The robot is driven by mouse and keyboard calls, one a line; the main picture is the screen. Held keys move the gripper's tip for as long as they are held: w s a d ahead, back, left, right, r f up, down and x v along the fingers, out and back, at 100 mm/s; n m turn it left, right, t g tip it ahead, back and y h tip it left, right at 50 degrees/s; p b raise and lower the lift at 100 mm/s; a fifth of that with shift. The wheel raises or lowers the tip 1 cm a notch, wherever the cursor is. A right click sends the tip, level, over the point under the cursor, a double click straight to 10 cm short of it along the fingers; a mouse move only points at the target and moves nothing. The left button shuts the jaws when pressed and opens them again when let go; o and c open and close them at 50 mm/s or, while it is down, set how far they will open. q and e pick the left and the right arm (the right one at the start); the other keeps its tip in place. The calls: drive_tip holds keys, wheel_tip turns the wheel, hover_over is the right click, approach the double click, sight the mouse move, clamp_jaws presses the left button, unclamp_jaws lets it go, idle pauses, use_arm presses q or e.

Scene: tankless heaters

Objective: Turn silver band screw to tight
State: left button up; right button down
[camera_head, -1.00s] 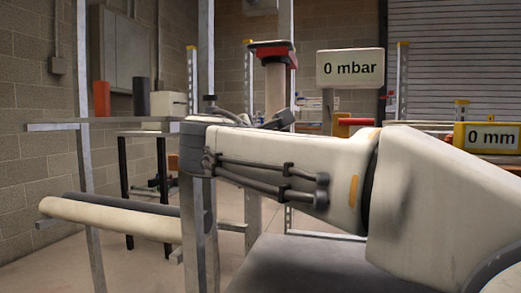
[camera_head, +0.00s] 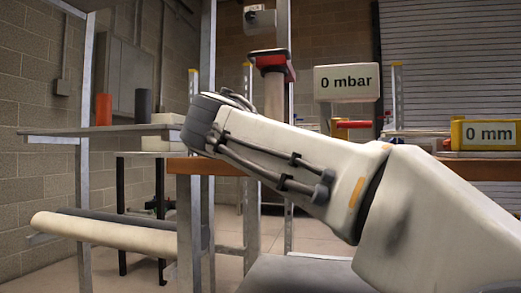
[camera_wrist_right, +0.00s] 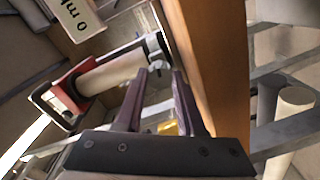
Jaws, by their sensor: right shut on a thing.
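In the right wrist view a white pipe (camera_wrist_right: 108,74) has a red and black fitting at one end and a dark collar at the other. A silver band (camera_wrist_right: 156,50) with a small screw (camera_wrist_right: 157,67) sits by the dark collar. My right gripper (camera_wrist_right: 164,72) has its fingertips at this screw and is shut on it, though the fingers partly hide the contact. In the head view my right arm comes in from the right; its gripper is hidden. The pipe's red and black fitting (camera_head: 273,62) stands upright behind it. My left gripper is not in view.
A wooden board (camera_wrist_right: 208,60) runs close beside the right gripper. A "0 mbar" sign (camera_head: 347,83) and a yellow "0 mm" display (camera_head: 487,134) stand at the back right. A grey shelf (camera_head: 95,132) holds orange and dark cylinders. Metal posts stand around the arm.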

drive_tip(key=shift+f+m+b, duration=0.1)
drive_tip(key=shift+m+b, duration=0.2)
drive_tip(key=shift+m, duration=0.3)
drive_tip(key=c, duration=0.5)
unclamp_jaws()
